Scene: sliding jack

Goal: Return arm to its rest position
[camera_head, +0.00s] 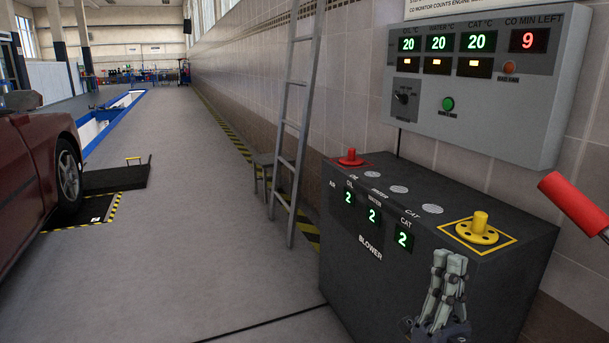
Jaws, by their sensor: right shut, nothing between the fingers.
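My right gripper (449,262) shows at the lower right, in front of the dark blower box (350,262). Its two pale fingers point up and lie close together, shut and empty. It is below the yellow knob (480,224) on the box's top; whether it touches the box front I cannot tell. My left gripper is not in view.
A grey control panel (465,135) with lit displays hangs on the tiled wall. A red knob (350,158) sits on the box's far corner. A red handle (574,204) juts in at right. A ladder (291,130) leans on the wall. Open floor lies left, beside a red car (25,180).

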